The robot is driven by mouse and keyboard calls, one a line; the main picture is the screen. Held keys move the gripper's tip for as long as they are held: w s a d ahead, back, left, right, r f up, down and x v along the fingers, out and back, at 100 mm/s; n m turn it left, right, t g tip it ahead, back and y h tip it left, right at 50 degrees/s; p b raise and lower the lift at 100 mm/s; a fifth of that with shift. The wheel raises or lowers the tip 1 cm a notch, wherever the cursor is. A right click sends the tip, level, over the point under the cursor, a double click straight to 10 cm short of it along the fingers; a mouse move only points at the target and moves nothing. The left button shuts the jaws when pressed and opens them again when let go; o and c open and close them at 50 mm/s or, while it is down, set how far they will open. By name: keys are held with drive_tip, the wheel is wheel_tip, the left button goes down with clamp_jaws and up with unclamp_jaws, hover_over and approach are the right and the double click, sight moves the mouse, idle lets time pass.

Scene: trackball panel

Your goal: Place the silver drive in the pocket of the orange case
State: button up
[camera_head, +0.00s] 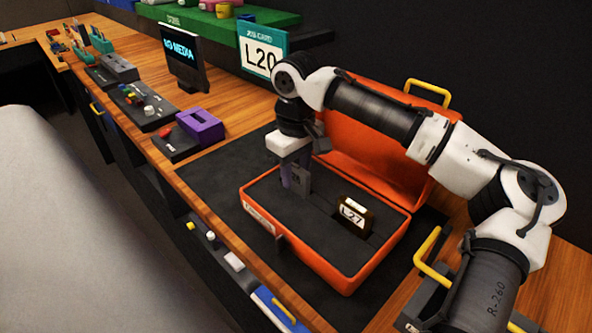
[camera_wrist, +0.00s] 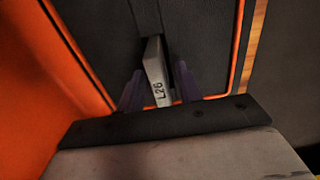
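The orange case (camera_head: 334,269) stands open on a dark mat, with a dark foam insert (camera_head: 318,237) inside. A silver drive stands upright at the foam in the left part of the case in the head view. The wrist view shows this drive, marked L26 (camera_wrist: 157,75), between the two purple fingers of my gripper (camera_wrist: 160,88). My gripper points down into the case; a narrow gap seems to show beside the drive, and I cannot tell whether the fingers press on it. A slot shows in the foam beyond the drive. How deep the drive sits is hidden.
A dark drive with label L27 (camera_head: 354,216) stands in the foam to the right. The case's raised lid (camera_head: 372,165) is behind my arm. A purple block (camera_head: 200,125), a screen (camera_head: 184,57) and an L20 card (camera_head: 262,55) stand to the left and back.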

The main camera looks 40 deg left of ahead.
wheel_tip(320, 180, up, 12)
drive_tip(key=b, duration=0.1)
drive_tip(key=shift+r, duration=0.15)
idle(0.4)
